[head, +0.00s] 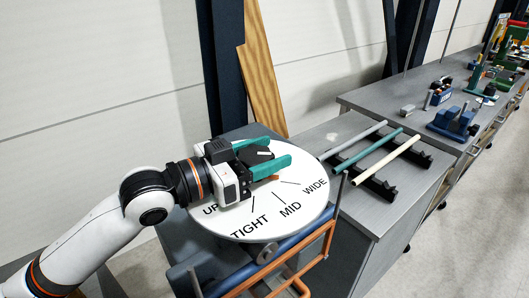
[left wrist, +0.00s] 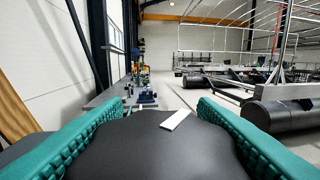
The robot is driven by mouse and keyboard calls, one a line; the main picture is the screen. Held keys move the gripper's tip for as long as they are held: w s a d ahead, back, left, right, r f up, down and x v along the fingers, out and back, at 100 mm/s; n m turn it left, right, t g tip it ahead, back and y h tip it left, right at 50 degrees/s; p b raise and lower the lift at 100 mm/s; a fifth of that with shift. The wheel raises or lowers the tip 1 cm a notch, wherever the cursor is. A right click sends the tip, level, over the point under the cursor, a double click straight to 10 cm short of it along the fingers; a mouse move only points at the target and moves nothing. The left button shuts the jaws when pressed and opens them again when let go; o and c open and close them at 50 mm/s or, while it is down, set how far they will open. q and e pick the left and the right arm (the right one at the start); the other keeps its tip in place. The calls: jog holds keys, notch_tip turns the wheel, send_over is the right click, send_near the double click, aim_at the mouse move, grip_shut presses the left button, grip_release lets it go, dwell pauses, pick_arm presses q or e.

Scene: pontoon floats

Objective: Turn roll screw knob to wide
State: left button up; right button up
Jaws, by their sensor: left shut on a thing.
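The roll screw knob (head: 259,155) is black with a white mark on top and sits over a round white dial (head: 312,208). The dial reads UP, TIGHT, MID and WIDE, with UP partly covered by my gripper. A small orange pointer (head: 273,178) shows under the near finger, toward the MID and WIDE tick lines; its exact setting is hard to tell. My left gripper (head: 279,150) is shut on the knob, one teal finger on each side. In the left wrist view the knob (left wrist: 150,145) fills the space between the fingers, its white mark near the far edge. My right gripper is not in view.
An orange rail (head: 308,262) and a blue tube run along the dial's near side. Right of it, a grey bench (head: 350,190) bears several rods on black racks (head: 378,188). Further right stand blue tools (head: 455,122). A wooden plank (head: 262,85) leans behind.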

pick_arm(q)
jog(key=shift+s+f+m+g+h+b, duration=0.1)
jog(key=shift+f+m+g+h+b, duration=0.15)
jog(key=shift+m+g+b, duration=0.4)
jog(key=shift+r+g+h+b, duration=0.15)
jog(key=shift+g+h+b, duration=0.15)
jog(key=shift+g, duration=0.25)
jog(key=o, duration=1)
jog(key=shift+r, duration=0.1)
